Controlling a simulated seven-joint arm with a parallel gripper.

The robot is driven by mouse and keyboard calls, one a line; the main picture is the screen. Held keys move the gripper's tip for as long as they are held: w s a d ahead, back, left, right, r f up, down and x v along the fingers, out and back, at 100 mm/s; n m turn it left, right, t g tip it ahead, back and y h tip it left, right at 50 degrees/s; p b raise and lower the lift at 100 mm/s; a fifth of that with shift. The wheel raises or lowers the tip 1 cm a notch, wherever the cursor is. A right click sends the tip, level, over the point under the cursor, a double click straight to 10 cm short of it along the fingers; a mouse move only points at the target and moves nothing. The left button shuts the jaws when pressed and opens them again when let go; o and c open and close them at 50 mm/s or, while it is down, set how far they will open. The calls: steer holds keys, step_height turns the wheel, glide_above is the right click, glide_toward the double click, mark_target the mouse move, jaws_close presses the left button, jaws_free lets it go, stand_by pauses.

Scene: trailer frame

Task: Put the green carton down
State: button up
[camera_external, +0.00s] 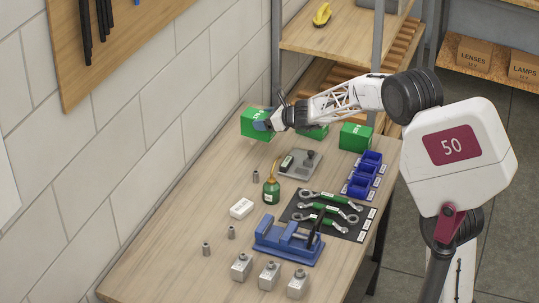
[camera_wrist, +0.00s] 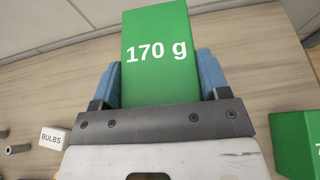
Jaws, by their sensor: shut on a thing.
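A green carton (camera_external: 254,124) is between the fingers of my gripper (camera_external: 266,123) at the far left end of the wooden table, beside the brick wall. In the wrist view the green carton (camera_wrist: 158,50) reads "170 g", and the blue fingers of my gripper (camera_wrist: 160,80) are shut on its two sides. I cannot tell whether its underside touches the table. A second green carton (camera_external: 355,137) stands at the far right of the table. Another green carton (camera_external: 314,131) is partly hidden behind my arm.
A grey scale-like device (camera_external: 299,163), a green bottle (camera_external: 271,190), blue bins (camera_external: 365,174) and a dark mat with wrenches (camera_external: 352,232) lie nearer. A white "BULBS" box (camera_external: 241,208) and a blue vise (camera_external: 287,240) stand further forward. Bare table lies along the wall.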

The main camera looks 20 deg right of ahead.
steer(key=s+a+n+g+y, duration=0.2)
steer(key=s+a+n+g, duration=0.3)
steer(key=a, duration=0.9)
steer(key=s+a+n+g+y, duration=0.2)
steer(key=s+a, duration=0.5)
steer(key=a, duration=0.6)
steer(key=s+a+n+g, duration=0.7)
steer(key=s+a+g, duration=0.1)
steer(key=s+a, duration=1.2)
steer(key=shift+s+a+r+g+h, duration=0.15)
steer(key=shift+s+a+g+h, duration=0.15)
steer(key=shift+s+a, duration=0.1)
step_height(320, 180, down, 6)
steer(key=shift+f, duration=2.05)
steer(key=shift+f, duration=0.15)
